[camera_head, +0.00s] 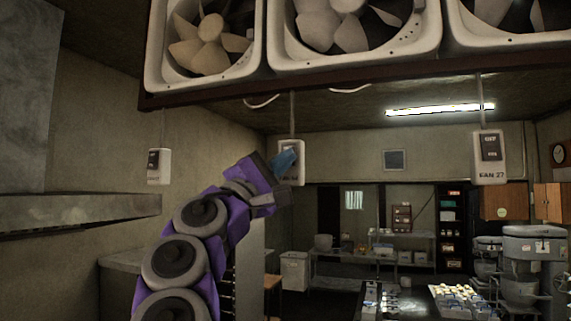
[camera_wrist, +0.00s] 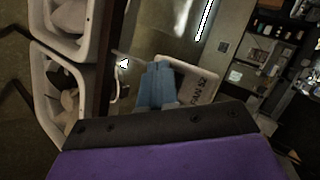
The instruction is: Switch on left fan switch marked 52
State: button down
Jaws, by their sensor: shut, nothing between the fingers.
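The fan switch box is a white box hanging on a thin conduit; it shows in the middle of the head view (camera_head: 299,149). In the wrist view the box (camera_wrist: 203,88) is tilted and its label reads FAN 52. My gripper (camera_head: 285,160) has blue fingers, shut and empty, directly in front of this box. In the wrist view my gripper (camera_wrist: 158,83) overlaps the box's left part and hides the switch rocker. I cannot tell whether the fingertips touch it or which way the rocker is set.
Large white-framed fans (camera_head: 207,45) hang overhead. A metal ledge (camera_head: 80,211) juts from the left wall. Mixers (camera_head: 533,255) stand at the right.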

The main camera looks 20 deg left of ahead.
jog(key=shift+w+d+f+b, duration=0.2)
jog(key=shift+w+d+b, duration=0.1)
jog(key=shift+d, duration=0.15)
dwell(1.6)
